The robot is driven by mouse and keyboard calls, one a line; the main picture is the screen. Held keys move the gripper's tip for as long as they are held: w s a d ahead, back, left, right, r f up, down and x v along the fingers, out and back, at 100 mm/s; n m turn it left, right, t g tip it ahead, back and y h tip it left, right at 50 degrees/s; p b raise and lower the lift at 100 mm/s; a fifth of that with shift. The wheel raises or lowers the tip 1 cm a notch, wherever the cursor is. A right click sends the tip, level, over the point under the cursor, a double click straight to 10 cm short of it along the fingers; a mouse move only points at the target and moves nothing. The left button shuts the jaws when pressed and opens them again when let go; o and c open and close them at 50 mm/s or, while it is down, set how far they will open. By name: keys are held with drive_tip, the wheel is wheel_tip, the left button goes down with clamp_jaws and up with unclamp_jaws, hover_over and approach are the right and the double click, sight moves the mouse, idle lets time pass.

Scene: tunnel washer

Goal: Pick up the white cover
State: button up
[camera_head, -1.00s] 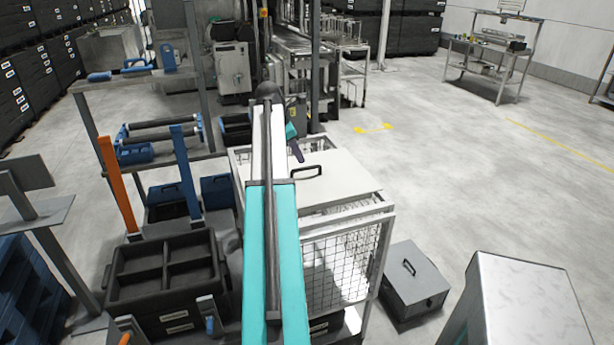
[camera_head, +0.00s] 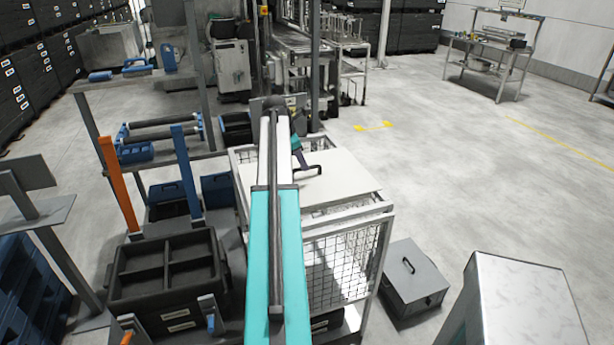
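The white cover (camera_head: 345,186) lies flat on top of the wire-mesh cage (camera_head: 345,265). A black handle (camera_head: 312,170) stands up from its top. My teal arm runs up the middle of the view and hides the cover's left part. My gripper (camera_head: 302,163) shows as a small dark shape beyond the arm, at the left end of the handle. It seems very close to the handle; I cannot tell whether it touches it. The fingers are too small and partly hidden to tell open or shut.
A grey box with a handle (camera_head: 413,280) is on the floor right of the cage. A white cabinet (camera_head: 520,305) fills the lower right. A black divided crate (camera_head: 166,275) and a blue post (camera_head: 185,170) stand left. The floor at right is mostly clear.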

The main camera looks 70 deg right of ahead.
sight(306, 175)
drive_tip(key=shift+p+x, duration=0.6)
drive_tip(key=shift+x, duration=1.3)
drive_tip(key=shift+r, duration=0.1)
clamp_jaws()
drive_tip(key=shift+d, duration=0.1)
